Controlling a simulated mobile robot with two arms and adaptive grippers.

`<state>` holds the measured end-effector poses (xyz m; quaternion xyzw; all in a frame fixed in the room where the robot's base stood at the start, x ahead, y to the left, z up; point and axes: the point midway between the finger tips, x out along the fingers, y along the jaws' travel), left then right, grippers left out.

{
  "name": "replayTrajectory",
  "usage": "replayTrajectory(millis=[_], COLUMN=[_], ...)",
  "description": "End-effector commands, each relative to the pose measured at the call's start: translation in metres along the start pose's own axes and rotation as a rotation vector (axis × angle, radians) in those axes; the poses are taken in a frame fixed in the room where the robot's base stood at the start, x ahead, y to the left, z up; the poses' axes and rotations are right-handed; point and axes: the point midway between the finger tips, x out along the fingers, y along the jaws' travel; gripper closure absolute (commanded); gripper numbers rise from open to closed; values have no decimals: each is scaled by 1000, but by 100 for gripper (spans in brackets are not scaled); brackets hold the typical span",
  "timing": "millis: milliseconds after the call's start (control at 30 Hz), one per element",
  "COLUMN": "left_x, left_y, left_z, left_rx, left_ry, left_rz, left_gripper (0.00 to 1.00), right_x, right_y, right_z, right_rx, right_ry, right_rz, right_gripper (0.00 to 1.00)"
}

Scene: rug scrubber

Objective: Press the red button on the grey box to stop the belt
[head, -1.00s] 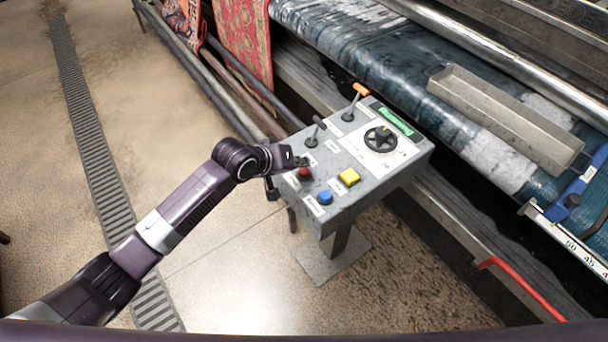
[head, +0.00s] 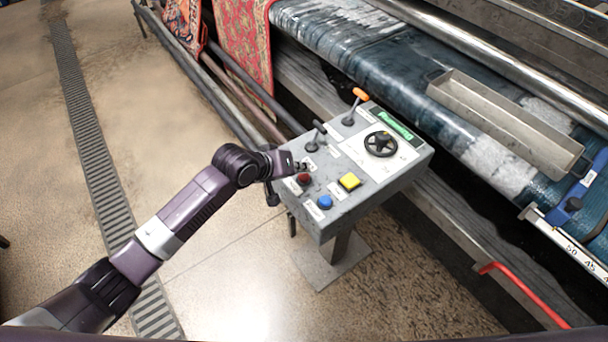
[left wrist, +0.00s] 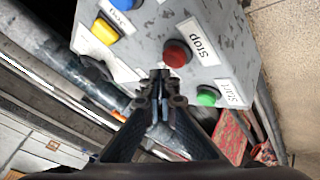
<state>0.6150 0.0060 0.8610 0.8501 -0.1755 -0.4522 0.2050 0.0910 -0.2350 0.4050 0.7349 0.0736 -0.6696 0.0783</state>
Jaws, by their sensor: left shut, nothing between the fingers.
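The grey box (head: 345,205) stands on a post beside the machine. Its red button (head: 304,179) sits near the box's left edge in the head view. In the left wrist view the red button (left wrist: 176,54) shows next to a "Stop" label, just beyond my fingertips. My left gripper (head: 300,167) is shut and empty, over the box beside the red button. In the left wrist view its fingertips (left wrist: 160,76) are close to the button; I cannot tell whether they touch it. The belt (head: 355,45) lies behind the box. My right gripper is not in view.
Blue (head: 325,202) and yellow (head: 349,181) buttons, a black-handled lever (head: 316,134), an orange-handled lever (head: 355,103) and a black dial (head: 381,144) share the panel. A green button (left wrist: 207,96) is near my fingers. Open floor (head: 240,270) lies in front.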

Motion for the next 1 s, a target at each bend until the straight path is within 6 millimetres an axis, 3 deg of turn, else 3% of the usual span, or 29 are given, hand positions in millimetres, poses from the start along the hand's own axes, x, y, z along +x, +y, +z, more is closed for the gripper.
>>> replayTrajectory(millis=[1000], left_x=[6], left_y=[-4], left_z=[4], left_rx=[0], left_ry=[0], left_rz=[0], left_gripper=[100], right_x=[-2], right_y=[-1], right_z=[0], right_rx=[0], right_ry=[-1], right_rz=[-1], right_gripper=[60])
